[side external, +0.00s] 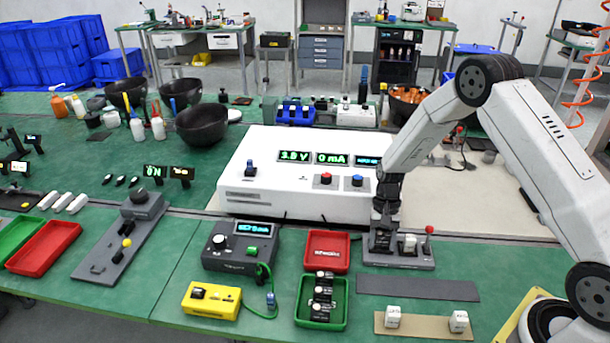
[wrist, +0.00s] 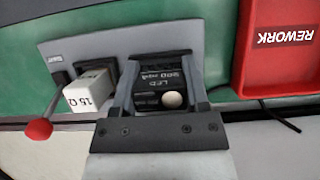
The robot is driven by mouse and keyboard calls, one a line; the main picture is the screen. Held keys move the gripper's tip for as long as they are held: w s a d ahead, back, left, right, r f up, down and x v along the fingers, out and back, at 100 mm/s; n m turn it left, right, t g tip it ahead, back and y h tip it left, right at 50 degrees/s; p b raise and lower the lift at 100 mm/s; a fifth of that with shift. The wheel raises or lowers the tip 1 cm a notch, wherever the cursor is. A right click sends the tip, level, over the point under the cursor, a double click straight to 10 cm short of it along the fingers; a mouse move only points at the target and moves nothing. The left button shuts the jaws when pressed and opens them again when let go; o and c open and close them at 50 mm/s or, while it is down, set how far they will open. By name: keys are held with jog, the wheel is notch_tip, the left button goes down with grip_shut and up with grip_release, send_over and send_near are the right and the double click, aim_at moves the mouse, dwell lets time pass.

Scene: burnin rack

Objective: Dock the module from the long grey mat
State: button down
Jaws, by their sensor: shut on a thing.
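My gripper (side external: 381,243) is shut on a dark module, low over the left end of the grey dock plate (side external: 412,262). In the wrist view the dark module (wrist: 160,80) sits between the jaws (wrist: 158,88), with a label reading "LED" and a pale round spot on it. I cannot tell whether it is fully seated. A white block marked "15 Ω" (wrist: 88,92) stands in the dock beside the gripper; it also shows in the side view (side external: 409,242). A red-knobbed lever (side external: 429,230) stands at the dock's right end. The long grey mat (side external: 418,287) is bare.
A red REWORK tray (side external: 327,251) is left of the dock. A green tray (side external: 336,318) holds several black modules. A tan mat (side external: 425,326) carries two white blocks. The white supply box (side external: 290,205) stands close behind, its display showing 0 mA.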

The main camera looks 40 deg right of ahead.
jog(key=shift+s+f, duration=0.1)
jog(key=shift+f, duration=0.45)
jog(key=shift+c, duration=0.5)
grip_release()
jog(key=shift+r, duration=0.65)
jog(key=v, duration=1.2)
jog(key=s+a+r+n+t+h, duration=0.1)
jog(key=s+a+r+n+t, duration=0.1)
jog(key=s, duration=0.5)
jog(key=s+a+r+n+t+h, duration=0.2)
jog(key=s+a+r+n+t, duration=0.1)
jog(key=s+a+n, duration=0.4)
jog(key=shift+s+a+t, duration=0.4)
jog(key=shift+s+a, duration=0.15)
jog(key=shift+a, duration=0.25)
